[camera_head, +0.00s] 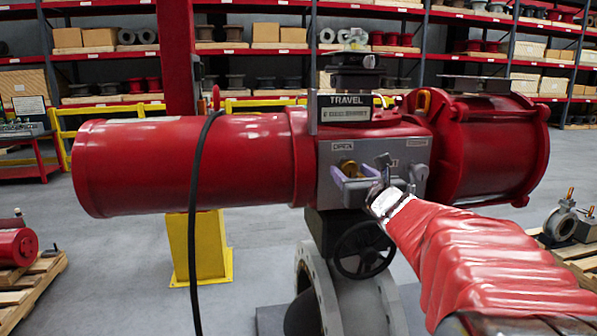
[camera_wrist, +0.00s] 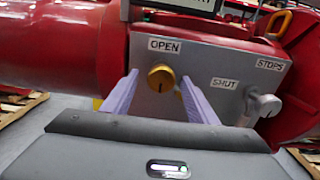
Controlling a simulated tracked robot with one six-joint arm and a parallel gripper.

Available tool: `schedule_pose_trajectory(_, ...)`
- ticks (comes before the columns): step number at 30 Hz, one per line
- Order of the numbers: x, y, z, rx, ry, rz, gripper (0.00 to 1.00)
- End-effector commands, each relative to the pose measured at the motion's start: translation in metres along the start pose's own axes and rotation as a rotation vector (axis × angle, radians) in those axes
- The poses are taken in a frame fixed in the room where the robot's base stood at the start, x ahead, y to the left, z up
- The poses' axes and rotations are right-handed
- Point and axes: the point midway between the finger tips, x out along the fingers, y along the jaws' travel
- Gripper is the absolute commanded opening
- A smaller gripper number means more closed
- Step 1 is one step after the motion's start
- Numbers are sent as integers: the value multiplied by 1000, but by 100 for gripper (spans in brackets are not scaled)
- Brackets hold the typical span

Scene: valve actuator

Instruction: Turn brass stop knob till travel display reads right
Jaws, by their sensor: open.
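The brass stop knob (camera_wrist: 161,77) sits on the grey plate under the OPEN label in the wrist view. In the head view the brass knob (camera_head: 347,168) shows at the plate's left part. My gripper (camera_wrist: 158,90) is open, with one pale purple finger on each side of the knob and gaps between. In the head view my gripper (camera_head: 356,187) reaches the plate from the lower right. A silver knob (camera_wrist: 264,106) sits right, near the SHUT and STOPS labels. The travel display (camera_head: 346,114) is under the TRAVEL sign; its reading is too small to tell.
The red actuator cylinder (camera_head: 190,165) extends left and a red housing (camera_head: 490,145) stands right. A black cable (camera_head: 196,200) hangs in front of the cylinder. A black handwheel (camera_head: 363,250) is below the plate. Shelves (camera_head: 250,48) line the back.

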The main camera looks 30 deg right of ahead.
Motion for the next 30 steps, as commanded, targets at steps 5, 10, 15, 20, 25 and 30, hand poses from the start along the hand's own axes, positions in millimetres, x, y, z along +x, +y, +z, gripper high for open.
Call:
schedule_pose_trajectory(5, -1, -2, 0, 0, 0, -3, 53)
schedule_pose_trajectory(10, -1, -2, 0, 0, 0, -4, 41)
schedule_pose_trajectory(15, -1, -3, 0, 0, 0, -5, 29)
schedule_pose_trajectory(20, -1, -3, 0, 0, 0, -5, 18)
schedule_pose_trajectory(25, -1, -3, 0, 1, 0, -5, 12)
schedule_pose_trajectory(30, -1, -3, 0, 16, 0, -5, 12)
